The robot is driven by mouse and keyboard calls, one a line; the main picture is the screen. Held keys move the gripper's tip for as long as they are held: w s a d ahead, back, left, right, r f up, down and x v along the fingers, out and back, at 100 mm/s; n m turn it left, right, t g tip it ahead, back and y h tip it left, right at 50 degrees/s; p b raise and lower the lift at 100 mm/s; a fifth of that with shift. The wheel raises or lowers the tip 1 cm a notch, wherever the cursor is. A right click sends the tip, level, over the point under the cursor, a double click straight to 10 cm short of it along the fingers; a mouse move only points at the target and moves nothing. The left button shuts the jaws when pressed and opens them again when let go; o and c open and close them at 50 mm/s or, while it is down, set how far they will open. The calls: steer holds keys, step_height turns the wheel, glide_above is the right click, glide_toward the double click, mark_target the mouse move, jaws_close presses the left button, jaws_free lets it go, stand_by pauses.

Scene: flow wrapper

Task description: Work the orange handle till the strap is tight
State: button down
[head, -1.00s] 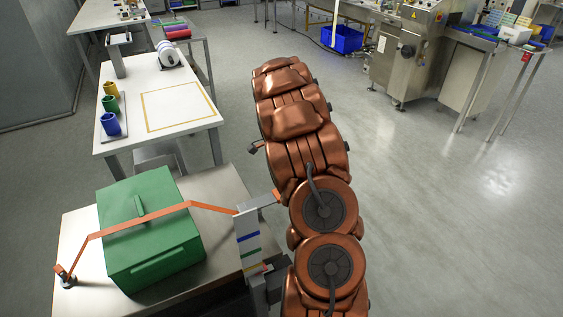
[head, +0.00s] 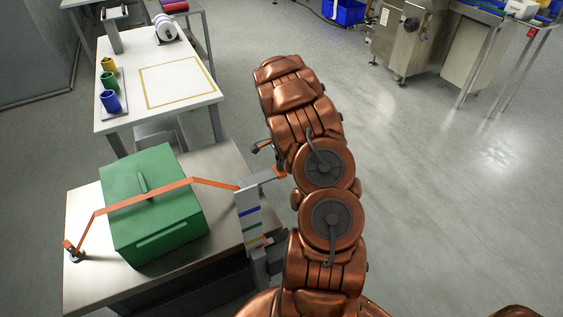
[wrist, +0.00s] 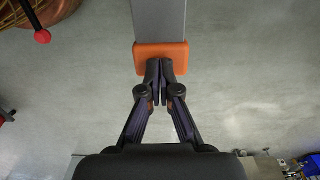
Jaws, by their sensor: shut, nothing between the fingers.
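The orange strap (head: 150,198) runs over a green lidded box (head: 155,222) from an anchor (head: 70,247) at the left to an upright post at the right. A grey lever (head: 258,179) slants up to the right from the post's top and ends in the orange handle (head: 280,171). In the wrist view the lever (wrist: 159,20) comes down from the top, its orange handle (wrist: 161,58) just ahead of my fingertips. My gripper (wrist: 160,68) is shut and empty, its tips at or very near the handle's near edge; contact is unclear.
The box stands on a steel table (head: 85,285). The post carries a white plate (head: 249,222) with coloured bands. Behind is a white table (head: 180,85) with coloured cups. A steel machine (head: 415,45) stands at the back right. The floor (head: 440,220) at right is clear.

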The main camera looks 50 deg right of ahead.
mark_target(282, 175)
steer(key=shift+d+f+t+y+b, duration=0.15)
steer(key=shift+f+y+b, duration=0.3)
steer(key=shift+f, duration=0.1)
steer(key=shift+d+f+t+y+b, duration=0.1)
steer(key=shift+f+t+y+b, duration=0.05)
steer(key=shift+f+y+b, duration=0.3)
steer(key=shift+f+t+y+b, duration=0.5)
steer(key=shift+f+y+b, duration=0.6)
steer(key=shift+f, duration=0.55)
steer(key=shift+s+f+y, duration=0.2)
steer(key=shift+f+y, duration=0.1)
steer(key=shift+y, duration=0.1)
steer(key=shift+a+f, duration=0.1)
steer(key=shift+w+r+p, duration=0.1)
steer(key=shift+r+p, duration=0.75)
steer(key=shift+r, duration=1.85)
steer(key=shift+f, duration=0.1)
